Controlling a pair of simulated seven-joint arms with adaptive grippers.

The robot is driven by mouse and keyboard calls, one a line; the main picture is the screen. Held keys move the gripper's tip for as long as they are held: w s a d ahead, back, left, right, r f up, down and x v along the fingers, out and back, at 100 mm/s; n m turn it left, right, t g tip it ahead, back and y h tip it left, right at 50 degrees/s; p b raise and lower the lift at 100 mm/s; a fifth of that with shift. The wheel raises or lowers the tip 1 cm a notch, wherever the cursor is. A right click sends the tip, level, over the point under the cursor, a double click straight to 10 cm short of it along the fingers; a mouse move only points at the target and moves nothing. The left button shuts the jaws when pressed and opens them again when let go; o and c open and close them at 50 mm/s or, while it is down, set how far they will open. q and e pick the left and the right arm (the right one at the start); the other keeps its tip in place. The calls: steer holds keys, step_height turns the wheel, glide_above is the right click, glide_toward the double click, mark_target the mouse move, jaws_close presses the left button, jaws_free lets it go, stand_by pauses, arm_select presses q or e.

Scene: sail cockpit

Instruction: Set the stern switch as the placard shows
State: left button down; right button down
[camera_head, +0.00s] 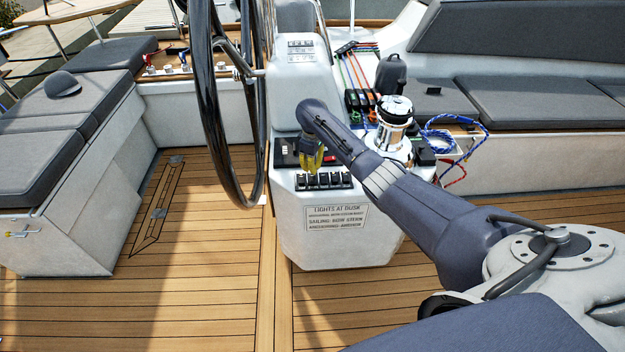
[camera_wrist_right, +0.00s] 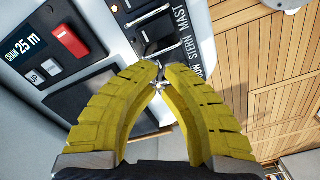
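The switch panel (camera_head: 323,181) is a row of dark switches on the front of the white steering pedestal. Below it, the placard (camera_head: 337,216) is headed "LIGHTS AT DUSK", with small lines for motoring, sailing and anchored. My right gripper (camera_head: 312,168) has yellow fingers and points down just above the panel. In the right wrist view, its fingertips (camera_wrist_right: 160,80) come together close to the metal toggles. The stern switch (camera_wrist_right: 155,48) lies just beyond the tips, beside the "STERN" label; the tips partly hide its surroundings. I cannot tell whether they touch a toggle. My left gripper is out of view.
A red switch (camera_wrist_right: 70,41) sits on the panel beside "CHAIN 25 m". The large black wheel (camera_head: 210,110) stands left of the pedestal. A winch (camera_head: 394,125) and a coiled blue rope (camera_head: 450,135) are to the right. The teak floor (camera_head: 200,270) is clear.

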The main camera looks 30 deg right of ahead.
mark_target(312, 175)
steer(key=shift+r, duration=2.45)
